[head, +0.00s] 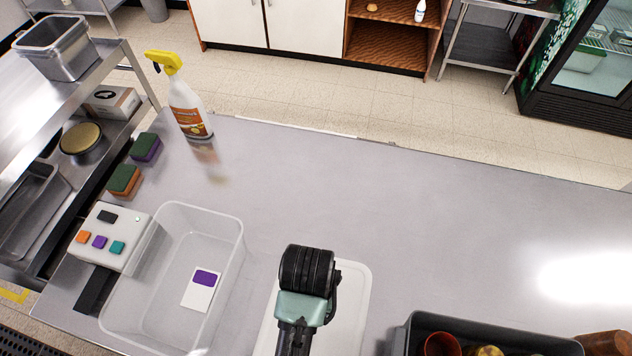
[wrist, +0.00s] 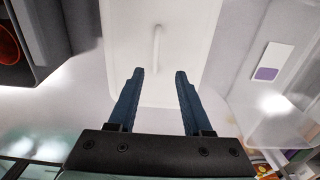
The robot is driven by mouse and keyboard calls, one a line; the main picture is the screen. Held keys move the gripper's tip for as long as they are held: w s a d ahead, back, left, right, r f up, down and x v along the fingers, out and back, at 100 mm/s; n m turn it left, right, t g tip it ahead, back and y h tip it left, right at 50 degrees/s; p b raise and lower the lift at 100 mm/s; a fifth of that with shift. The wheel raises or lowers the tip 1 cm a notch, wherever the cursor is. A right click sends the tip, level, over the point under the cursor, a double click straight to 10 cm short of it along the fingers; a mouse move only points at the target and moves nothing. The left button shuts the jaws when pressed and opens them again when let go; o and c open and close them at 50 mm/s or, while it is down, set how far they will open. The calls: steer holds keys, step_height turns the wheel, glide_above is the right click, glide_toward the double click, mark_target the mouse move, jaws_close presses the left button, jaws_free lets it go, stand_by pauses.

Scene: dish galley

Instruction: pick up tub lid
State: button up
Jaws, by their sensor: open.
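The tub lid (head: 352,292) is a pale, translucent rounded rectangle lying on the grey counter, right of the clear tub (head: 232,250). My arm covers much of it in the head view. In the wrist view the tub lid (wrist: 185,40) shows a thin raised handle (wrist: 156,45) near its middle. My gripper (wrist: 158,72) is open and empty above the lid, its two dark blue fingers apart, with the handle beyond the fingertips and lined up between them. The fingertips are hidden in the head view.
A card with a purple patch (head: 202,290) lies in the clear tub. A button box (head: 110,237), two sponges (head: 125,180) and a spray bottle (head: 187,105) stand at left. A dark bin with cups (head: 500,330) is at right. The counter's middle is clear.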

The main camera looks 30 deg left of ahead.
steer(key=shift+w+d+f+p, duration=0.15)
steer(key=shift+f+p, duration=0.3)
steer(key=shift+f, duration=2.2)
steer(key=shift+d+f+p, duration=0.15)
steer(key=shift+f+p, duration=0.3)
steer(key=shift+f, duration=2.15)
jaws_close()
